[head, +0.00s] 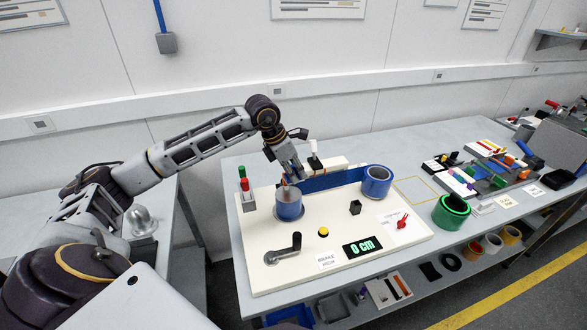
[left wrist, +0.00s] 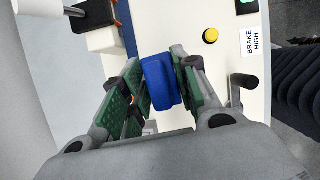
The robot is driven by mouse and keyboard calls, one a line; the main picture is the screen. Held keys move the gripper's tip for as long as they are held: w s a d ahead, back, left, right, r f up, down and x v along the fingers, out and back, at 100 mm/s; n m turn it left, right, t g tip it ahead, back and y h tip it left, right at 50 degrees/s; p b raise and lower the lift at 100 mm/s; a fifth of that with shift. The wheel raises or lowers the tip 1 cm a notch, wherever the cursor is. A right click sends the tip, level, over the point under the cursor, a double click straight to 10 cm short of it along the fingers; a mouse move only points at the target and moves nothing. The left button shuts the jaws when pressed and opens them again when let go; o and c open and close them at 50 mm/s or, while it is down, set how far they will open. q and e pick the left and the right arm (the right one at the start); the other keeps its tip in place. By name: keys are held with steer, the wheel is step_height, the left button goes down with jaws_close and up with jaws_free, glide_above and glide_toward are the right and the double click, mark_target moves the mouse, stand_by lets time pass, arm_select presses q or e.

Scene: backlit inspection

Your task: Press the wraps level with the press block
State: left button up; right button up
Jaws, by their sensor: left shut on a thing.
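My left gripper (head: 287,178) is just above the left spool (head: 289,206), which carries pale blue wraps and stands on the cream board (head: 262,272). In the left wrist view the green-padded fingers are shut on a blue block (left wrist: 160,82), which looks like the press block. In the head view the fingers mostly hide this block, and I cannot tell whether it touches the wraps. A blue strip (head: 330,181) runs from the left spool to the blue roll (head: 376,183) at the right. My right gripper is not in view.
A black crank (head: 285,250), a yellow button (head: 323,232), a display (head: 362,246) reading 0 cm and a BRAKE HIGH label (head: 328,261) are in front. A holder with red and green pieces (head: 245,190) stands left.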

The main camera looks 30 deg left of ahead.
arm_select(q)
steer(key=shift+s+a+m, duration=0.3)
steer(key=shift+s, duration=0.35)
steer(key=shift+f, duration=0.1)
steer(key=shift+m, duration=0.3)
steer(key=shift+s+h, duration=0.1)
steer(key=shift+h, duration=0.2)
steer(key=shift+f, duration=0.2)
